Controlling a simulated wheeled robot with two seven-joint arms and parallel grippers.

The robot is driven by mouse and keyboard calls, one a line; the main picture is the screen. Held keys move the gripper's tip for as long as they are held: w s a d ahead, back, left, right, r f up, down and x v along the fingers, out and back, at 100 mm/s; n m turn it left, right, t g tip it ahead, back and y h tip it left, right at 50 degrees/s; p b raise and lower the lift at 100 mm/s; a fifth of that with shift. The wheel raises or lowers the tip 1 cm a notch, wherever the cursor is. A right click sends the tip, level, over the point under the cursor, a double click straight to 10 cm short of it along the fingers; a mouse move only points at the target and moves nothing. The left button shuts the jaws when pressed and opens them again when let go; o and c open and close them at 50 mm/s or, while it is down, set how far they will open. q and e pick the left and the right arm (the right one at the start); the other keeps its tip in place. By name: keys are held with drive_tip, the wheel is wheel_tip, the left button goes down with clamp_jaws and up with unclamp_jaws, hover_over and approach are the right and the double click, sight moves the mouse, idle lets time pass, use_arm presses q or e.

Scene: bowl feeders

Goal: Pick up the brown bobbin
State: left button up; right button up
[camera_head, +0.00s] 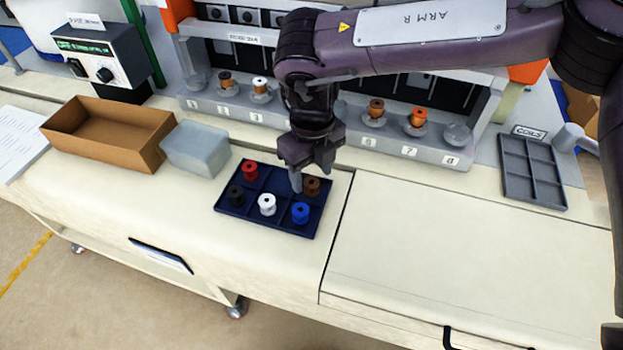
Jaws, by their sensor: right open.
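The brown bobbin (312,187) stands upright in the back right compartment of the dark blue tray (233,211). My right gripper (311,184) is open and pointing down at that compartment. One finger shows left of the brown bobbin and the other behind it. The bobbin is partly covered by the gripper, and I cannot tell whether the fingers touch it. My left gripper is not in view.
Behind the tray is a grey rack (390,143) with numbered stations, several holding bobbins. A brown open box (105,150) and a translucent container (196,150) stand to the left. A grey divided tray (533,172) lies at the right. The bench between is clear.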

drive_tip(key=shift+f, duration=0.95)
drive_tip(key=c, duration=1)
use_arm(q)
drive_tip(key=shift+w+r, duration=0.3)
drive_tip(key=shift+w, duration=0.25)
use_arm(e)
drive_tip(key=shift+c, duration=0.2)
drive_tip(key=shift+r, duration=0.2)
